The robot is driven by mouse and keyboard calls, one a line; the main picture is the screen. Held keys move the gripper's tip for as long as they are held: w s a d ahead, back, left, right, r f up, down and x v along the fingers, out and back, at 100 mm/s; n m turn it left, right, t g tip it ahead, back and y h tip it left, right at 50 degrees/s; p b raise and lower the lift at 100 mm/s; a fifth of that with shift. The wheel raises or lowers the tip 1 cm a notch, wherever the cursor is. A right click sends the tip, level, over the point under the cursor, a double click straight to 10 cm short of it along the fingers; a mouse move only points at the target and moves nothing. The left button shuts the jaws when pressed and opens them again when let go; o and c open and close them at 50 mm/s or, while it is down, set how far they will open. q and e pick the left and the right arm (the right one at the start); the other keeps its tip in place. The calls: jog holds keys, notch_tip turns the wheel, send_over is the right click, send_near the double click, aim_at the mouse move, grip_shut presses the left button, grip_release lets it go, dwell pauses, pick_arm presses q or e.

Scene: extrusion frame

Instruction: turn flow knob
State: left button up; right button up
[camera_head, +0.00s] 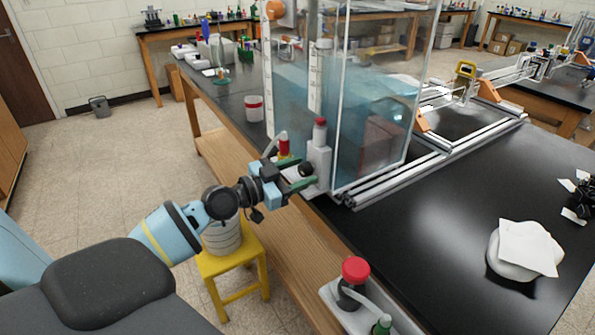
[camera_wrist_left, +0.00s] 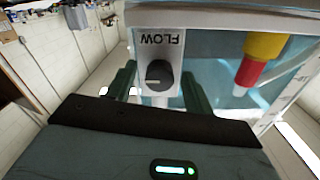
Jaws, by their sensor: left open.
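The flow knob is a round black dial with a pale pointer line; it shows in the left wrist view (camera_wrist_left: 159,75) on a light panel, beside the upside-down word FLOW. In the head view the knob (camera_head: 306,169) is small and dark, at the foot of the grey housing (camera_head: 319,158) by the water tank's near corner. My left gripper (camera_head: 296,172) is at this housing. In the left wrist view its two green fingers (camera_wrist_left: 160,88) stand apart, one on each side of the knob. I cannot tell whether they touch it. My right gripper is not in view.
The water tank (camera_head: 375,110) rises behind the housing on the black bench (camera_head: 430,215). A red and yellow fitting (camera_wrist_left: 258,58) is right of the knob. A yellow stool (camera_head: 232,262) with a white bucket stands below my arm. A white cloth bundle (camera_head: 524,250) lies at right.

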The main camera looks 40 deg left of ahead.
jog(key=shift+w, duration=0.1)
pick_arm(q)
jog(key=c, duration=1)
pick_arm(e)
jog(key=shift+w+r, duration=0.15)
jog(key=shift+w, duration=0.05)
pick_arm(q)
jog(key=shift+n, duration=0.3)
jog(key=n, duration=0.2)
jog(key=shift+n, duration=0.3)
jog(key=n, duration=0.2)
jog(key=shift+n, duration=0.3)
jog(key=n, duration=0.5)
jog(key=shift+r+n, duration=0.1)
jog(key=shift+n, duration=0.7)
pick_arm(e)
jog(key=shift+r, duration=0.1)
